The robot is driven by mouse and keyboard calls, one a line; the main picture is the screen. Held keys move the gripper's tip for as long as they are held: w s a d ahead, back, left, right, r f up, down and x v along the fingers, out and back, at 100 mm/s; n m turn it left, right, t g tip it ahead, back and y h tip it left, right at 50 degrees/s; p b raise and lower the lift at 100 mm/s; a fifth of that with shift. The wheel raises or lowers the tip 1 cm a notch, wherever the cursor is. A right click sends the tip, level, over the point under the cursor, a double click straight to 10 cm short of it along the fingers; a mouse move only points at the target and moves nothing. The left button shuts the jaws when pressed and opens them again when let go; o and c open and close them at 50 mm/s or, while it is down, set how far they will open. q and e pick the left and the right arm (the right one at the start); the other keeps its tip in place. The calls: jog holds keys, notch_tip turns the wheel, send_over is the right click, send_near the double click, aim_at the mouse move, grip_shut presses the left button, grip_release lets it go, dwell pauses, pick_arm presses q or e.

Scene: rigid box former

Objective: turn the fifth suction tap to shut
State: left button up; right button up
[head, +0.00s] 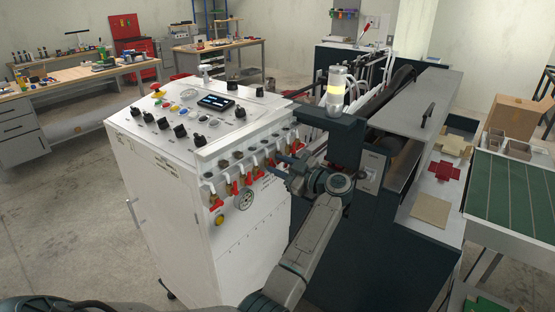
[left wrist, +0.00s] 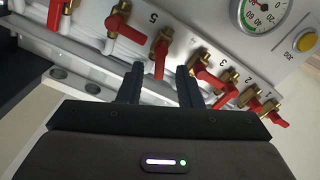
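A row of red-handled suction taps runs along the front edge of the white cabinet (head: 190,240). The fifth tap (left wrist: 160,52) is by the printed 5 in the left wrist view; its handle lies along its pipe. It also shows in the head view (head: 271,161), small and close to my gripper. My left gripper (left wrist: 160,72) is open, its two dark fingers on either side of that handle's end, with nothing visibly clamped. I cannot tell whether either finger touches it. The left gripper also shows in the head view (head: 283,162). My right gripper is not in view.
Neighbouring taps stand close on both sides, the sixth (left wrist: 124,28) and fourth (left wrist: 203,72) with handles turned crosswise. A pressure gauge (head: 246,199) and a yellow button (head: 220,218) sit below the row. Knobs and a display (head: 215,102) are on the cabinet top.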

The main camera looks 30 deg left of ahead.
pick_arm(q)
jog(key=shift+a, duration=0.35)
jog(key=shift+c, duration=0.4)
grip_shut()
jog(key=shift+s+f+n+b, duration=0.1)
jog(key=shift+f+n+b, duration=0.2)
jog(key=shift+n+b, duration=0.7)
jog(key=n+b, duration=0.2)
jog(key=b, duration=0.1)
jog(key=f+n+b, duration=0.1)
jog(key=n+b, duration=0.2)
jog(key=s+n+b, duration=0.1)
jog(key=n+b, duration=0.2)
jog(key=b, duration=0.1)
jog(key=shift+f, duration=0.3)
jog(key=shift+f+n+b, duration=0.1)
jog(key=shift+n+b, duration=0.9)
jog(key=shift+b, duration=0.1)
jog(key=shift+n+b, duration=0.4)
